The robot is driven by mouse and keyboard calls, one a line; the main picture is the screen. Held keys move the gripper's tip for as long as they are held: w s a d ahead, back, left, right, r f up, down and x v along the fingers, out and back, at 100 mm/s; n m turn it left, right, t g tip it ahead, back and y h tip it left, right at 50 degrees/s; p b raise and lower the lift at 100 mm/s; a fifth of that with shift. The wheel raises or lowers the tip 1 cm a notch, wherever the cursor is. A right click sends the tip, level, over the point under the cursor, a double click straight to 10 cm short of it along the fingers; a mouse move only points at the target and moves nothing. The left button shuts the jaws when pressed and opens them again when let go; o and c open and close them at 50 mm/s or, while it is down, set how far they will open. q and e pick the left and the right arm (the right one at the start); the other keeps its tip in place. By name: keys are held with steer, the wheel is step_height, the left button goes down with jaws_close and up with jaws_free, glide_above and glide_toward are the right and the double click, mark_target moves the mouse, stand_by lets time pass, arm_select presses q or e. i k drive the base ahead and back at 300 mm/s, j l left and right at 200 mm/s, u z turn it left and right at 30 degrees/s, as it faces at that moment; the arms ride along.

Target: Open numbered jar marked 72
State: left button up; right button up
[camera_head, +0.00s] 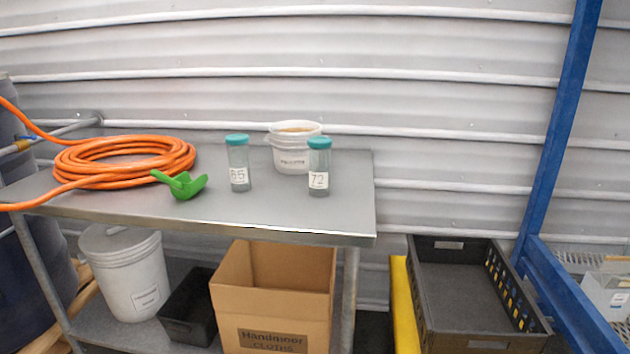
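The jar marked 72 (318,168) stands upright near the right end of the grey metal table (290,214). It is clear, with a teal lid (319,143) on and a white number label facing me. A similar jar marked 65 (239,164) stands to its left, also with a teal lid on; its first digit is slightly unclear. Neither of my grippers shows in the head view.
A white tub (291,155) stands just behind and left of jar 72. A green scoop (183,185) and a coiled orange hose (120,160) lie on the left. The table's front is clear. A blue post (560,110) rises at right.

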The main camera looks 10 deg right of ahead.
mark_target(319, 159)
steer(key=i+l+u, duration=0.2)
steer(key=l, duration=0.35)
steer(key=l+u, duration=0.2)
steer(key=l, duration=0.35)
steer(key=i+l+u, duration=0.2)
steer(key=l, duration=0.35)
steer(key=k, duration=0.1)
